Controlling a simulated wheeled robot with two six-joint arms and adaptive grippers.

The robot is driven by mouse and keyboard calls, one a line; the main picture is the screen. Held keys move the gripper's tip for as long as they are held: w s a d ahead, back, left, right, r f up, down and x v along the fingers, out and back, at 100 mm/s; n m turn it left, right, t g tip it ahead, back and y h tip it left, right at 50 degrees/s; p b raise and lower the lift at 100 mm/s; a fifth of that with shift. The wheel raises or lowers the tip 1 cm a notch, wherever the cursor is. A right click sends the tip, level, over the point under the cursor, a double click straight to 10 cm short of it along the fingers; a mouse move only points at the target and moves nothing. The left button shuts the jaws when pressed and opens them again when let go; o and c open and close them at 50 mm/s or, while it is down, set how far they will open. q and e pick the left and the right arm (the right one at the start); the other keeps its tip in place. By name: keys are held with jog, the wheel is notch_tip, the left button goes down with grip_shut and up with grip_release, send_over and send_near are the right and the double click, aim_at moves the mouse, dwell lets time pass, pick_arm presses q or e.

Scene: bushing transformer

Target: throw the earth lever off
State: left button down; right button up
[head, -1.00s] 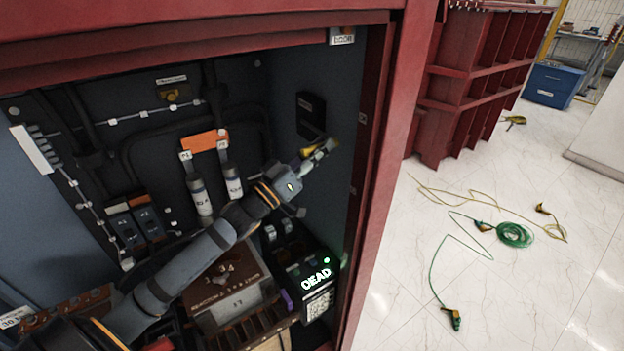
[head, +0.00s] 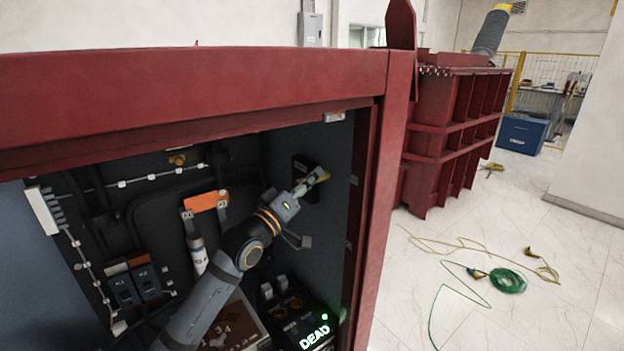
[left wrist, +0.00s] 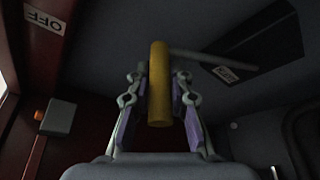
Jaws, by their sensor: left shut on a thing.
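The earth lever has a yellow cylindrical handle (left wrist: 159,85) on a thin grey rod, which runs to a dark plate on the cabinet wall in the left wrist view. My left gripper (left wrist: 158,92) is shut around the handle, one finger on each side. In the head view my left gripper (head: 314,181) is in front of the lever's black mount (head: 302,165) on the cabinet's right inner wall and hides most of the handle. An OFF label (left wrist: 44,20) is on the red frame in the left wrist view. My right gripper is not in view.
The red cabinet's top edge (head: 200,85) and right post (head: 375,220) bound the opening. A box reading DEAD (head: 314,338) and an orange block (head: 206,201) are inside. Green and yellow leads (head: 508,281) lie on the floor outside.

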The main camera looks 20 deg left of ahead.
pick_arm(q)
jog(key=shift+w+a+r+p, duration=0.1)
jog(key=shift+a+r+p, duration=0.1)
jog(key=shift+r, duration=0.25)
jog(key=shift+w+a+r+p, duration=0.1)
jog(key=shift+r+p, duration=0.1)
jog(key=shift+r, duration=0.2)
jog(key=shift+w+a+r+p, duration=0.2)
jog(key=shift+a+r+p, duration=0.15)
jog(key=shift+r, duration=0.05)
jog(key=c, duration=1.2)
grip_release()
